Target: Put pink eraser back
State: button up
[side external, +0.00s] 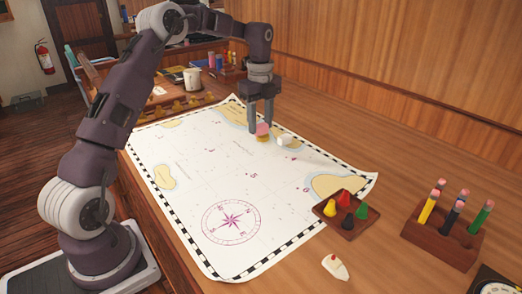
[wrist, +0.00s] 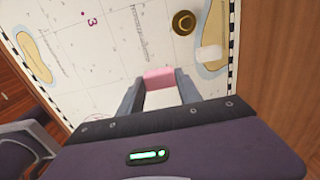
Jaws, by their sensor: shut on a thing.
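The pink eraser (side external: 262,128) is between the two fingers of my gripper (side external: 261,131), which is shut on it over the far part of the sea chart (side external: 190,185). The eraser looks held a little above the chart, but the exact gap is hard to tell.
A small brass piece (wrist: 184,22) and a white block (wrist: 209,53) lie on the chart close to my gripper. A wooden tray with coloured pegs (side external: 345,214), a pencil holder (side external: 440,240) and a small white boat-like piece (side external: 335,266) stand nearer. A white mug (side external: 191,79) stands behind.

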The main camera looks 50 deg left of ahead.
notch_tip(320, 180, down, 7)
jog(key=shift+f, duration=0.1)
jog(key=o, duration=1.2)
